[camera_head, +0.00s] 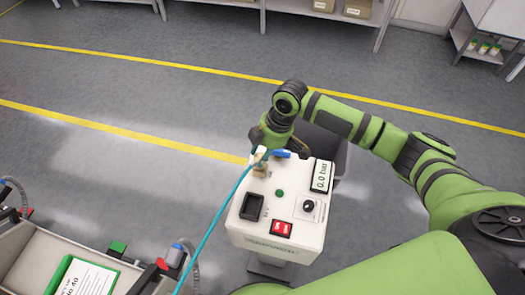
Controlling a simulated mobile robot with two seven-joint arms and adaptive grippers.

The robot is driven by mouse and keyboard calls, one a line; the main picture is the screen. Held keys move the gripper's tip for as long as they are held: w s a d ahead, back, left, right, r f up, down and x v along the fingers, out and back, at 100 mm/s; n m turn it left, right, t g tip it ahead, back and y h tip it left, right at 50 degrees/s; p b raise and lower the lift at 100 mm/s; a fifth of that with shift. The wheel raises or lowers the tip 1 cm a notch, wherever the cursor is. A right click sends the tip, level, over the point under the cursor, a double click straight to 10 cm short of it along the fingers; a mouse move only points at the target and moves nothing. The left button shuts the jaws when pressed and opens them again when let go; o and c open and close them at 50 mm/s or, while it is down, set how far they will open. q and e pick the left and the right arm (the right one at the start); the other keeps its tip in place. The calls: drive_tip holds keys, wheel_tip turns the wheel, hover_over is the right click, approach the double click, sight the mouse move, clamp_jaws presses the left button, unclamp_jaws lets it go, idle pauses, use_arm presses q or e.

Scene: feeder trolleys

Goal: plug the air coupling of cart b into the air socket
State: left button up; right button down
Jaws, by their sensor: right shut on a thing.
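A white supply box (250,236) stands on a post near the middle, its display (321,176) reading 0.0 bar. A small brass-coloured fitting (260,171), apparently the air socket, is on its top at the far left corner. My right gripper (261,153) is over this corner, shut on the end of the teal air hose (212,226). The coupling itself is mostly hidden by the fingers, so I cannot tell whether it is seated in the socket. A blue part (281,154) shows just right of the fingers. My left gripper is out of view.
The box top carries a green button (280,193), a black knob (308,206), a red switch (281,229) and a black recess (252,207). A trolley (35,250) with a labelled bin stands at lower left. Shelves line the back; the floor between is clear.

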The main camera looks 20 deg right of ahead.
drive_tip(key=shift+f, duration=0.45)
drive_tip(key=c, duration=0.8)
unclamp_jaws()
drive_tip(key=v, duration=1.2)
drive_tip(key=shift+r, duration=0.1)
